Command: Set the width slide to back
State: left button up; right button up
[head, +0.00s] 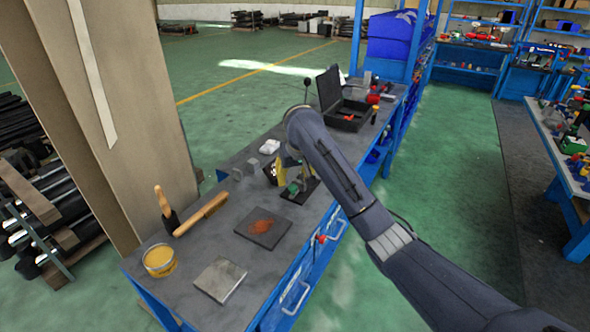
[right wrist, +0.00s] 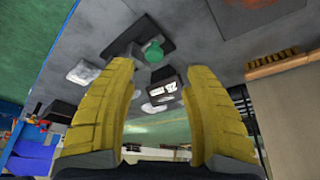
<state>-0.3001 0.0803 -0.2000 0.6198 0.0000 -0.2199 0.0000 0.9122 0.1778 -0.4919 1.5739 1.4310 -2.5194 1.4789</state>
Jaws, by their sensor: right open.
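A small device with a green knob (head: 294,187) on a dark base plate (head: 309,190) stands on the workbench, partly hidden by my right gripper. The green knob (right wrist: 154,52) and dark plate (right wrist: 133,38) also show in the right wrist view, just beyond the fingertips. I cannot make out which part is the width slide or its setting. My right gripper (head: 284,166) has yellow fingers. It shows open in the right wrist view (right wrist: 155,70), with nothing visibly held between the fingers. It is above and close to the device; contact cannot be told. My left gripper is not in view.
The grey workbench (head: 197,245) also holds a dark plate with an orange-brown patch (head: 262,226), a metal block (head: 220,279), a yellow tin (head: 159,261), wooden-handled brushes (head: 201,214) and an open black case (head: 345,108). A beige pillar (head: 110,110) stands behind its left end.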

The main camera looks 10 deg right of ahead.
jog(key=shift+v, duration=2.1)
notch_tip(320, 180, up, 6)
jog(key=d, duration=0.3)
send_near(293, 186)
jog(key=x, duration=0.9)
jog(key=shift+f, duration=0.2)
